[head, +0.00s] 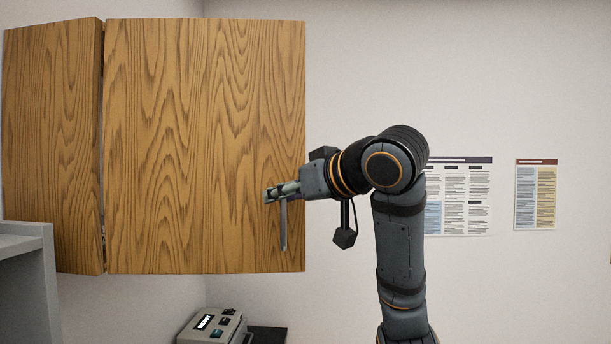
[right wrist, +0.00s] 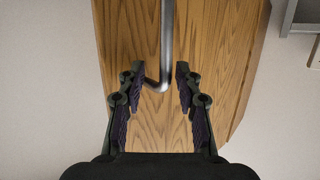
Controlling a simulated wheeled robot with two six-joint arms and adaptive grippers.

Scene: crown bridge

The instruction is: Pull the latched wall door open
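The wooden wall door (head: 190,120) is the broad right panel of a wall cabinet, with a grey bar handle (head: 284,232) near its lower right edge. In the right wrist view the handle (right wrist: 166,40) comes down from the top and bends toward the wood between the fingertips. My right gripper (head: 276,192) is at the handle's upper end; its fingers (right wrist: 155,76) are apart, one on each side of the bar, with gaps showing. No latch is visible, and I cannot tell whether the door stands ajar. My left gripper is out of view.
A second wooden panel (head: 52,150) adjoins the door at left, with a narrow gap between them. A grey cabinet or shelf (head: 30,250) stands at lower left. A device with buttons (head: 212,326) sits below the door. Posters (head: 466,200) hang on the wall at right.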

